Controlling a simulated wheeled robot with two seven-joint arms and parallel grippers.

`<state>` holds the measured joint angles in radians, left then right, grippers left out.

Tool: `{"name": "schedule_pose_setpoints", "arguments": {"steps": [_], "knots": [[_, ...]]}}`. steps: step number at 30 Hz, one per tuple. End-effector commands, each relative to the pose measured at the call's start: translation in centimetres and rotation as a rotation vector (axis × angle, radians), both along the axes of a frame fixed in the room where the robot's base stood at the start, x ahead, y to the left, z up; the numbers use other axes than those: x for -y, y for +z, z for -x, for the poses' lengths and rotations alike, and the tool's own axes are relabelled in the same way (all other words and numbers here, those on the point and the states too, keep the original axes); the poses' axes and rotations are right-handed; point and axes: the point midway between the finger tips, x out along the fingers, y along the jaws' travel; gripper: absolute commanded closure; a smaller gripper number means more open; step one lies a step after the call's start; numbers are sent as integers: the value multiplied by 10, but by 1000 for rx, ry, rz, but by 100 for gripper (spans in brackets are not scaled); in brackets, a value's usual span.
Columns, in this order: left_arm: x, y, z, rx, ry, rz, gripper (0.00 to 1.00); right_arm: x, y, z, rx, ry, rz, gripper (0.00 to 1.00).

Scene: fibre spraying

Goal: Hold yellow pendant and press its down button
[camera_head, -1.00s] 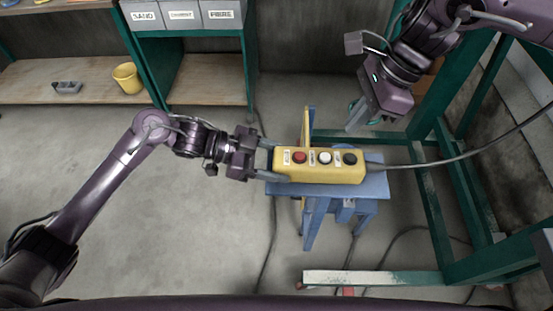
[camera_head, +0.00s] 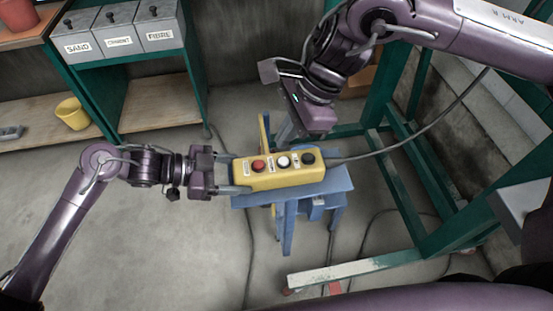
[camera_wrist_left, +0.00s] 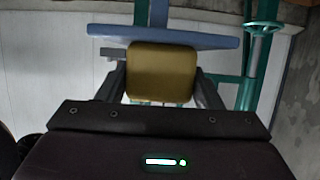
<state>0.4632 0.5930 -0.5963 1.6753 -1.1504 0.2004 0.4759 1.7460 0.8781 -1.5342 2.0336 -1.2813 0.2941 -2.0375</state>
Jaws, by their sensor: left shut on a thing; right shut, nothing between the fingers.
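The yellow pendant (camera_head: 278,182) has a red, a white and a black button (camera_head: 308,158) in a row on its upper face, with small labels. A cable leaves its right end. My left gripper (camera_head: 236,176) is shut on the pendant's left end, and its fingers also flank the pendant (camera_wrist_left: 162,72) in the left wrist view. The pendant is over the blue stool (camera_head: 338,180); I cannot tell whether it touches it. My right gripper (camera_head: 284,130) is shut and empty, just behind and above the pendant, close to the white and black buttons. The labels are too small to read.
A green frame (camera_head: 395,190) stands to the right, with the cable hanging across it. Grey bins (camera_head: 160,38) marked sand, cement and fibre sit on a shelf at the back left, near a yellow bucket (camera_head: 72,113). The floor on the left is clear.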

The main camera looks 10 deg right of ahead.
Motion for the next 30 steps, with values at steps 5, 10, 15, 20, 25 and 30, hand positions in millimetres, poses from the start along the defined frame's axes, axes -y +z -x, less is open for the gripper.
{"name": "schedule_pose_setpoints", "arguments": {"steps": [5,10,15,20,25,30], "knots": [[0,-1,0,-1,0,-1,75,-21,-2,11,92,-3,-63,100],[0,-1,0,-1,0,-1,75,-27,6,11,200,-56,-123,100],[0,-1,0,-1,0,-1,75,-19,16,6,313,-147,-171,100],[0,-1,0,-1,0,-1,75,-4,24,0,399,-234,-191,100],[0,-1,0,-1,0,-1,75,7,29,-4,450,-288,-195,100],[0,-1,0,-1,0,-1,75,10,31,-5,464,-302,-197,100]]}}
